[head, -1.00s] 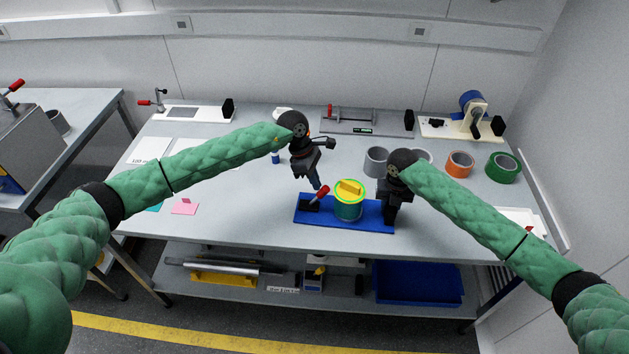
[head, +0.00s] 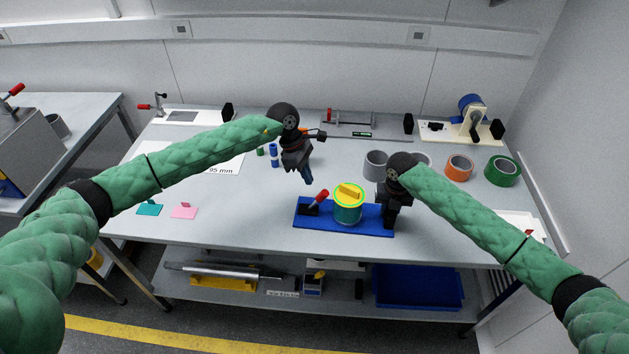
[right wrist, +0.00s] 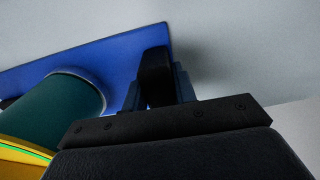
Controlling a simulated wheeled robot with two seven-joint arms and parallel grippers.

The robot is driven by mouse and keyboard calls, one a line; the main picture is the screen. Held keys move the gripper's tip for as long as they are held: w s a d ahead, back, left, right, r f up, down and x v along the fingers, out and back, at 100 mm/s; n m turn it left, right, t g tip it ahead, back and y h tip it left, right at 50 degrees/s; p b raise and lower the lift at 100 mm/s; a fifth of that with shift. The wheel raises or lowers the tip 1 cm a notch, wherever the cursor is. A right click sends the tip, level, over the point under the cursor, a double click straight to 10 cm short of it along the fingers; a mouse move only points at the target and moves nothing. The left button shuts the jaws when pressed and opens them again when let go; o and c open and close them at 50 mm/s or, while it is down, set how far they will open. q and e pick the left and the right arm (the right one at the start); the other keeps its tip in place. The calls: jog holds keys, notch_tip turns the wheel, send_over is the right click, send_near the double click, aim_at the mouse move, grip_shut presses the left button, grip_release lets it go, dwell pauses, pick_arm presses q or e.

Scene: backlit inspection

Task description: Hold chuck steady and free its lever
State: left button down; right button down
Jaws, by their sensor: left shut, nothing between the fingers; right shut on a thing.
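The chuck has a blue base plate (head: 330,219), a teal cylinder (head: 347,211) with a yellow-green top, and a red-handled lever (head: 320,197) at its left end. The lever leans up and to the right. My left gripper (head: 308,181) is shut and empty, up and left of the lever tip and apart from it. My right gripper (head: 390,222) is at the plate's right end. In the right wrist view its fingers are shut on a dark upright grip (right wrist: 154,75) standing on the blue plate (right wrist: 95,50). The teal cylinder (right wrist: 60,105) is beside it.
Grey (head: 376,164), orange (head: 459,167) and green (head: 502,170) rolls stand behind right. Pink (head: 184,211) and teal (head: 149,209) cards lie at left. Small blue and green cylinders (head: 273,156) stand behind my left gripper.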

pick_arm(q)
jog(key=v, duration=1)
jog(key=shift+d+r, duration=0.15)
jog(key=shift+r, duration=0.2)
pick_arm(e)
jog(key=shift+f, duration=0.15)
pick_arm(q)
jog(key=shift+w, duration=0.15)
pick_arm(e)
jog(key=c, duration=1)
grip_release()
jog(key=shift+c, duration=0.2)
